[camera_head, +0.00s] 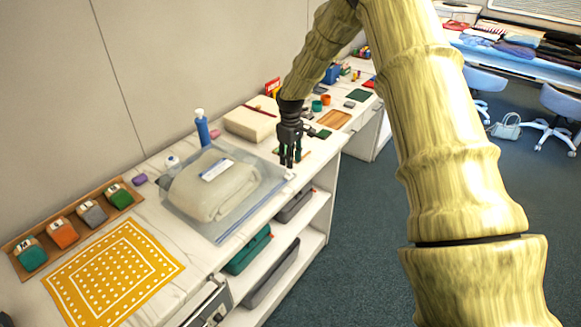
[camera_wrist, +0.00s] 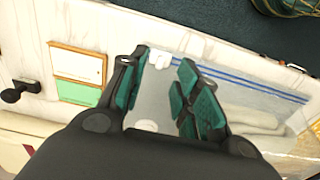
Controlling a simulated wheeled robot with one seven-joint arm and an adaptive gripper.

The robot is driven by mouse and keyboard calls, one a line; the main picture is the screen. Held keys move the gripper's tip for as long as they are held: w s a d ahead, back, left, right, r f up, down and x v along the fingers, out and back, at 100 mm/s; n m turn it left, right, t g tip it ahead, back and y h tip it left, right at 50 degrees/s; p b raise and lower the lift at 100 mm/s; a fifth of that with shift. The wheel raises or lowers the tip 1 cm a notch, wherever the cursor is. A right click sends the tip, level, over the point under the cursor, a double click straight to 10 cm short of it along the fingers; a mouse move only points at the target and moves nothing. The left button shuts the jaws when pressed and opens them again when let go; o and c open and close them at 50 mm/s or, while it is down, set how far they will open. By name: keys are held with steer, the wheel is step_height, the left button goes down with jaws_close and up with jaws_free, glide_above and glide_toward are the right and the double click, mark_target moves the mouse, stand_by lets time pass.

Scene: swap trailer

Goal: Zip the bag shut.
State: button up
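The clear bag (camera_head: 228,226) lies flat on the white counter with a folded beige cloth (camera_head: 205,190) inside and a pale label on top. In the wrist view the bag (camera_wrist: 225,62) has a double blue zip line (camera_wrist: 240,79) along one edge. A small white piece, which looks like the zip slider (camera_wrist: 159,59), sits at one end of this line; it also shows at the bag's corner in the head view (camera_head: 290,174). My gripper (camera_head: 290,163) points down just above that corner. In the wrist view its green-padded fingers (camera_wrist: 157,92) are apart with nothing clearly between them.
A blue bottle (camera_head: 202,128) and a beige box (camera_head: 250,120) stand behind the bag. A yellow dotted mat (camera_head: 115,272) and a wooden tray (camera_head: 75,228) with several coloured items lie to the left. Shelves (camera_head: 290,255) sit below the counter's front edge.

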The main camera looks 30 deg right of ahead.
step_height(320, 180, up, 6)
steer(key=shift+r, duration=0.15)
stand_by(0.6)
